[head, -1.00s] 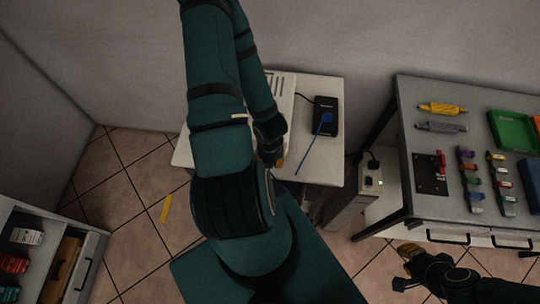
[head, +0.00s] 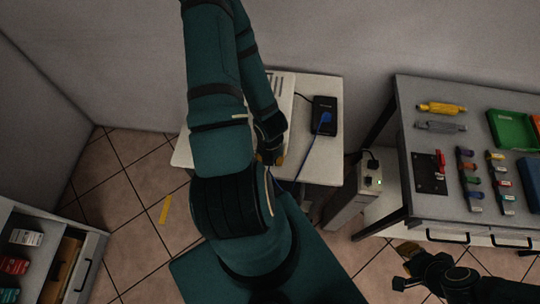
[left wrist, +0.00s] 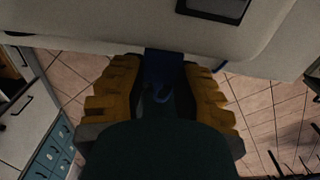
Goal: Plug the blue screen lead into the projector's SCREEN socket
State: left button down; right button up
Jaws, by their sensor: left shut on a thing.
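The blue screen lead (head: 308,150) runs from the black box (head: 323,104) on the white table down towards my left gripper (head: 271,158). In the left wrist view, my left gripper (left wrist: 155,88) is shut on the lead's blue plug (left wrist: 160,66). The plug is against or close to the white projector (left wrist: 120,25); whether it is inside a socket is hidden. The projector also shows in the head view (head: 283,90), mostly behind my left arm. No SCREEN label is readable. My right gripper (head: 403,265) is empty, in front of the workbench; its jaw opening is unclear.
A workbench (head: 408,110) at the right holds a green tray (head: 511,130), tools and small coloured parts. A grey box with a socket (head: 369,180) stands between table and bench. A shelf unit (head: 80,255) is at the lower left. A yellow strip (head: 165,209) lies on the floor.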

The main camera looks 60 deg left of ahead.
pick_arm(q)
jog(key=shift+w+a, duration=0.5)
jog(key=shift+a, duration=0.1)
dwell(0.3)
jog(key=c, duration=0.7)
grip_release()
